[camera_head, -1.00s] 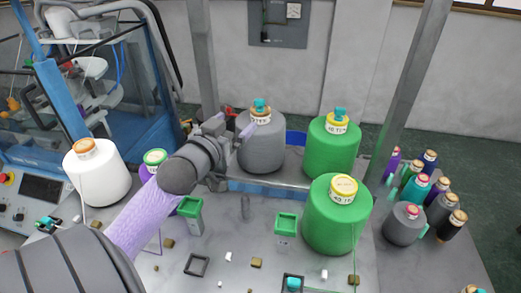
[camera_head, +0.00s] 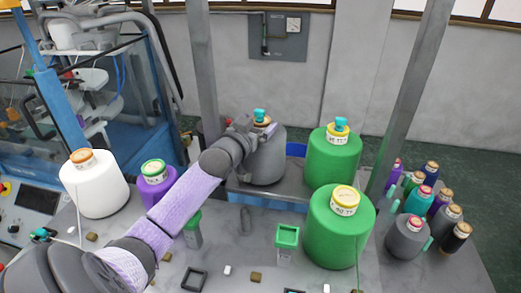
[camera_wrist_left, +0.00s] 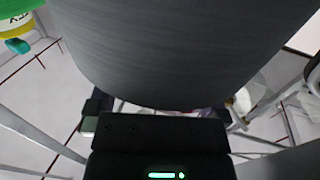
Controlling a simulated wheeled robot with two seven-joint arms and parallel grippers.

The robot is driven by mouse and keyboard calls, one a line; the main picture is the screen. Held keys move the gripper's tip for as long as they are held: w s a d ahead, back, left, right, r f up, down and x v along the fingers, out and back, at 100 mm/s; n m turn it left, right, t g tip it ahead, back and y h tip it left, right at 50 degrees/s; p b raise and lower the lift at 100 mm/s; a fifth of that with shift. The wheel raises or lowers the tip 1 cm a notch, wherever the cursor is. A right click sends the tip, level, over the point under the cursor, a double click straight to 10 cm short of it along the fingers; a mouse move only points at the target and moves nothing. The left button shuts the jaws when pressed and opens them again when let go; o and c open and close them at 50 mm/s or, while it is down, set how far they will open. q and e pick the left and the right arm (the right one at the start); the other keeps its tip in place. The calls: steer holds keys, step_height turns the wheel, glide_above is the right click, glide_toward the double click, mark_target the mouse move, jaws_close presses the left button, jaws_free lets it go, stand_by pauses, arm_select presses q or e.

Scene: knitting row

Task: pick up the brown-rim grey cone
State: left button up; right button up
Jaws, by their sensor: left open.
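The grey cone (camera_head: 265,160) stands behind the grey work surface, with an orange-brown rim, pale label and teal tip at its top. My left gripper (camera_head: 258,128) is open at the upper part of the cone, its fingers partly hidden by the wrist and cone. I cannot tell whether the fingers touch it. In the left wrist view the grey cone (camera_wrist_left: 185,50) fills the upper middle, close in front of the open jaws (camera_wrist_left: 160,108). My right gripper is not in view.
Two green cones stand to the right, one behind (camera_head: 332,160) and one in front (camera_head: 337,228). A white cone (camera_head: 95,187) and a purple cone (camera_head: 156,190) stand at left. Several small cones crowd the right side. A slanted grey post (camera_head: 412,95) rises behind.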

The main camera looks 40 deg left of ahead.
arm_select(q)
jaws_close()
steer(key=shift+r, duration=0.1)
stand_by(0.4)
step_height(320, 180, up, 10)
steer(key=shift+f+b, duration=0.1)
steer(key=shift+b, duration=0.2)
